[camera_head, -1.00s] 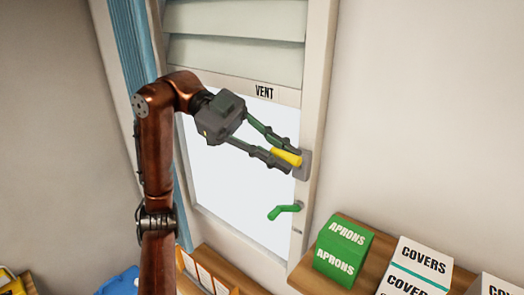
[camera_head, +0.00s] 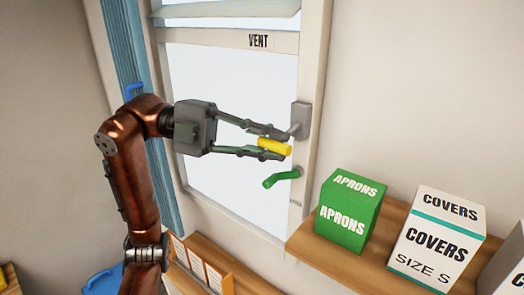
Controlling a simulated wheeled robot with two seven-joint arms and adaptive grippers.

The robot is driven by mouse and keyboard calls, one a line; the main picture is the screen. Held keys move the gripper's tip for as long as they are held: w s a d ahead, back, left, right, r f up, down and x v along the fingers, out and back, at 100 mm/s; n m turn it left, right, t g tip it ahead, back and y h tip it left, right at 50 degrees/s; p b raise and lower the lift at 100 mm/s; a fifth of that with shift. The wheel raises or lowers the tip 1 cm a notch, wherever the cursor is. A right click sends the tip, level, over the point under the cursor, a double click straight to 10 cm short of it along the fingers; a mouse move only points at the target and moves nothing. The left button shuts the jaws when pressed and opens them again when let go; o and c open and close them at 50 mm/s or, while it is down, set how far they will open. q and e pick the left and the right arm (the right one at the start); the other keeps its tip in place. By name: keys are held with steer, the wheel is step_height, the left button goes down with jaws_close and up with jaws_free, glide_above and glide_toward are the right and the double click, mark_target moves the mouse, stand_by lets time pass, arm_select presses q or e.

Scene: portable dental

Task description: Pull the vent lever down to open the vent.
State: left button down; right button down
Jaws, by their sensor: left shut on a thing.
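The yellow-handled vent lever (camera_head: 274,147) is at the right side of the window, with its grey mount (camera_head: 301,119) on the frame. The lever's grip now sits lower than the mount, angled down to the left. My left gripper (camera_head: 266,143) comes in from the left and is shut on the yellow grip, one finger above it and one below. The vent slats (camera_head: 225,11) at the top edge appear tilted, with a bright gap under the visible one, above the VENT label (camera_head: 258,41). The upper slats are out of view. My right gripper is not in view.
A green handle (camera_head: 281,179) sticks out just below the yellow lever. A green APRONS box (camera_head: 347,209) and white COVERS boxes (camera_head: 437,240) stand on a wooden shelf (camera_head: 325,254) at the lower right. A blue curtain (camera_head: 130,60) hangs left of the window.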

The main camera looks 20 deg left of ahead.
arm_select(q)
steer(key=shift+w+f+m+b, duration=0.1)
steer(key=shift+f+m+b, duration=0.2)
steer(key=shift+f+b, duration=0.35)
steer(key=shift+d+f+b, duration=0.1)
steer(key=shift+f+b, duration=0.2)
steer(key=shift+w, duration=0.1)
steer(key=c, duration=2)
jaws_free()
steer(key=shift+c, duration=0.2)
steer(key=shift+o, duration=0.8)
steer(key=shift+w, duration=0.15)
steer(key=shift+r, duration=0.1)
